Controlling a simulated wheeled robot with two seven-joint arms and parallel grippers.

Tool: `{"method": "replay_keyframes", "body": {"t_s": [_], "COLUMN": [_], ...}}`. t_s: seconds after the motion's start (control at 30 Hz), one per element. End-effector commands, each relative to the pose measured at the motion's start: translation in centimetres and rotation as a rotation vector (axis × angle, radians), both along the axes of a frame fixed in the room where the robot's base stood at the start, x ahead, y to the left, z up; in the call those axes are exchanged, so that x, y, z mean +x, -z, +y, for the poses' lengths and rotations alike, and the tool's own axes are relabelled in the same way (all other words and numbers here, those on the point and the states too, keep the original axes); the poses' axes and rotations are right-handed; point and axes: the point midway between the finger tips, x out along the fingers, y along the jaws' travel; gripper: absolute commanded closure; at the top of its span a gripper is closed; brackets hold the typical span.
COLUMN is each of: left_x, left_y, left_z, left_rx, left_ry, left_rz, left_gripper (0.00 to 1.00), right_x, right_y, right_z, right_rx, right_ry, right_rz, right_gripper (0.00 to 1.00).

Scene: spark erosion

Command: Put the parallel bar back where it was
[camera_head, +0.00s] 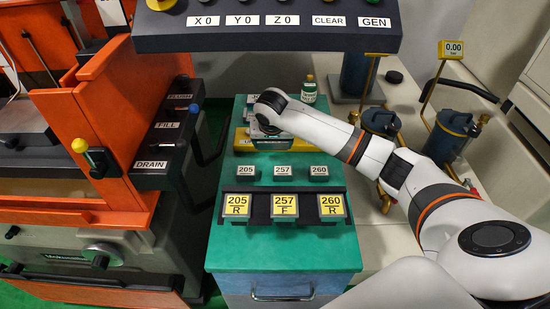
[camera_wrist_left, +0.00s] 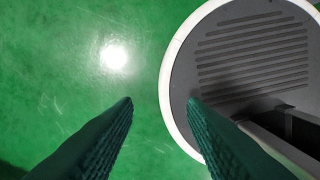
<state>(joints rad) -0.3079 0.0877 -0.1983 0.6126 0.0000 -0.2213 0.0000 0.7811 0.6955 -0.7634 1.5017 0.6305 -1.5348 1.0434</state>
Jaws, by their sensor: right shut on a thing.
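My right arm reaches in from the right over the green cabinet top. My right gripper (camera_head: 266,126) points down over its back part, mostly hidden under my own wrist. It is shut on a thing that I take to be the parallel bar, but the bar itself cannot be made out. Beneath and beside it is a yellow-edged holder (camera_head: 243,143) with grey and teal parts. In the left wrist view, the two dark green fingers of my left gripper (camera_wrist_left: 160,102) are apart and empty above the green floor. My left gripper is not in the head view.
The green cabinet top (camera_head: 284,245) holds three small labelled blocks (camera_head: 283,171) and a black rack (camera_head: 284,222) with yellow tags 205, 257 and 260. The orange machine (camera_head: 110,100) is left; a control panel (camera_head: 265,30) overhangs the top.

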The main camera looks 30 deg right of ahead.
Motion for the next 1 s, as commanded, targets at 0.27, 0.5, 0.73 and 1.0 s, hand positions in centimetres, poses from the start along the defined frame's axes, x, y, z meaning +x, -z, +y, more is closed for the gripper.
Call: {"method": "replay_keyframes", "body": {"t_s": [0.27, 0.5, 0.73, 1.0], "left_x": [1.8, 1.4, 1.1, 1.0], "left_y": [-0.8, -1.0, -1.0, -1.0], "left_z": [-1.2, -1.2, -0.9, -0.7], "left_rx": [-0.017, -0.016, -0.012, -0.009], "left_ry": [-0.004, -0.003, -0.001, 0.001], "left_rz": [-0.029, -0.023, -0.018, -0.015], "left_gripper": [0.62, 0.62, 0.62, 0.62], "right_x": [0.0, 0.0, 0.0, 0.0], "right_y": [2.9, 5.1, 5.1, 5.5], "right_z": [0.1, 0.1, 0.1, 0.1], "right_rx": [0.001, 0.000, 0.001, 0.000], "right_ry": [-0.002, -0.003, -0.003, -0.003], "right_rz": [0.001, -0.004, -0.003, -0.001], "right_gripper": [0.53, 0.53, 0.53, 0.00]}}
